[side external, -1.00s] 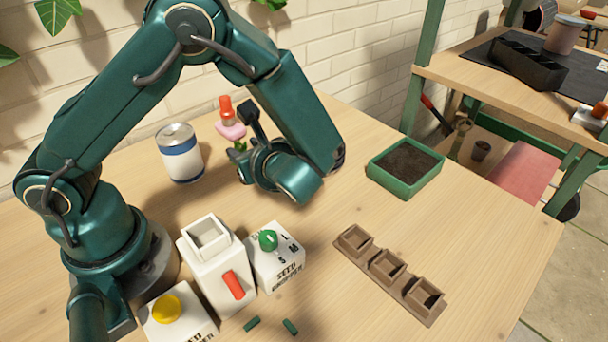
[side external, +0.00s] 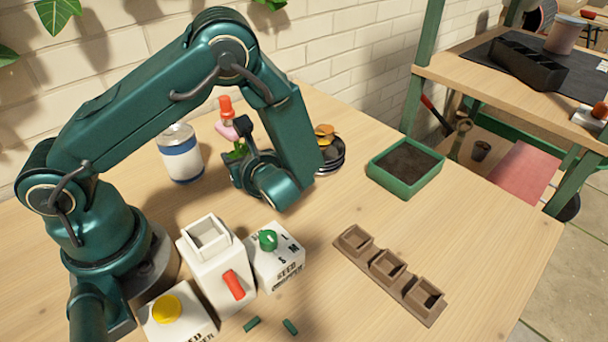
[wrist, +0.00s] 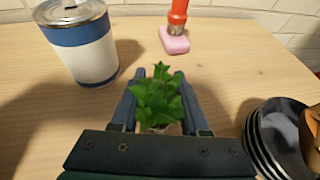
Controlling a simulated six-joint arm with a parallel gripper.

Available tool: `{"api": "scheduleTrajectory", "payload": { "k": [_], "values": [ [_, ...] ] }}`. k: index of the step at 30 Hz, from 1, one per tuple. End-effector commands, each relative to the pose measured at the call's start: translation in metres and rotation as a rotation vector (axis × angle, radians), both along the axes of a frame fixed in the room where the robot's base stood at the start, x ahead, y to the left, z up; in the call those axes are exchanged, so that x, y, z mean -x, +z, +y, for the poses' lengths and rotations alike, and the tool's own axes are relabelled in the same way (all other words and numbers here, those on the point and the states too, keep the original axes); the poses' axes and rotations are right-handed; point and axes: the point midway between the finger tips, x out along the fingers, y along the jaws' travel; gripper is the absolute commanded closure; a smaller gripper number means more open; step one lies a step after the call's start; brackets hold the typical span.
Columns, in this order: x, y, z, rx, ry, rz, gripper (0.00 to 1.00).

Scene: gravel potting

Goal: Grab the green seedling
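The green seedling (wrist: 157,100) is leafy and stands between the two fingers of my gripper (wrist: 161,100) in the wrist view. A pale bit of its base shows below the leaves. A finger lies on each side, spread apart, and I see no clear grip on the plant. In the side view a little of the seedling's green (side external: 236,153) shows behind my gripper, which hides most of it and the fingertips.
A blue-and-white can (wrist: 82,45) stands left of the seedling. A pink block (wrist: 174,40) with a red-handled tool lies beyond it. Dark stacked dishes (wrist: 273,140) are close on the right. A green soil tray (side external: 405,168) and a brown three-cell tray (side external: 388,270) stand farther right.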

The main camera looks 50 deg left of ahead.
Motion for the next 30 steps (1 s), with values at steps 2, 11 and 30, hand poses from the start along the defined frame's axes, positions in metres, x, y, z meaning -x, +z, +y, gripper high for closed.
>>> {"api": "scheduleTrajectory", "payload": {
  "k": [2, 11, 30],
  "values": [
    [0.000, 0.000, 0.000, 0.000, 0.000, 0.000, 0.82],
    [0.000, 0.000, 0.000, 0.000, 0.000, 0.000, 1.00],
    [-0.001, 0.049, 0.000, 0.002, 0.001, -0.007, 1.00]
  ]
}}
